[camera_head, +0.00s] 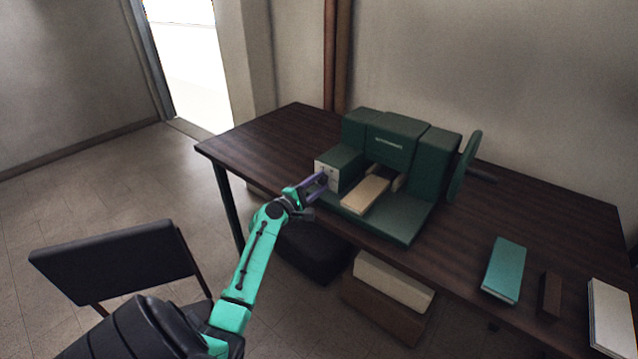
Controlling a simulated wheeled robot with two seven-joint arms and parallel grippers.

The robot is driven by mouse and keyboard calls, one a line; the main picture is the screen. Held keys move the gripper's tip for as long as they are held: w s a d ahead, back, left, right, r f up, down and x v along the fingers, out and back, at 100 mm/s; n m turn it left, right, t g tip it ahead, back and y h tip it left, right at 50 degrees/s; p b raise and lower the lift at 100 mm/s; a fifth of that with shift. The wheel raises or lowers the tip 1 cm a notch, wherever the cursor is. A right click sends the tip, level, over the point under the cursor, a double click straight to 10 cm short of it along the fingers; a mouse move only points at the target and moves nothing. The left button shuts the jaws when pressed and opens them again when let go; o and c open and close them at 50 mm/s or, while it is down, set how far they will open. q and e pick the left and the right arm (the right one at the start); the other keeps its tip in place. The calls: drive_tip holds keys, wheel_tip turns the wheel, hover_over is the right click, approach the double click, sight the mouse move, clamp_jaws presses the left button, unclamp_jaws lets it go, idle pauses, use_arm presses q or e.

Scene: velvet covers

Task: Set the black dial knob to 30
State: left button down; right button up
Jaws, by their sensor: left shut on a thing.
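A dark green machine (388,138) with a round wheel on its right side stands on the dark wooden table. A pale panel (331,174) is on the front of its left block. My left gripper (322,180) is at this panel, shut on a small part there that I take to be the black dial knob. The fingers cover the knob, so its marks and setting cannot be read. My right gripper is not in view.
A cream block (365,194) lies on the machine's base, right of my gripper. A teal book (505,269), a brown block (550,294) and a white book (611,316) lie at the table's right. A black chair (115,259) stands at left; boxes (393,281) are below the table.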

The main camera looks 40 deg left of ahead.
use_arm(q)
drive_tip(key=c, duration=0.5)
unclamp_jaws()
drive_tip(key=s+b, duration=0.3)
drive_tip(key=s, duration=1.1)
drive_tip(key=shift+s+d, duration=0.15)
drive_tip(key=shift+s, duration=0.1)
drive_tip(key=shift+f, duration=0.15)
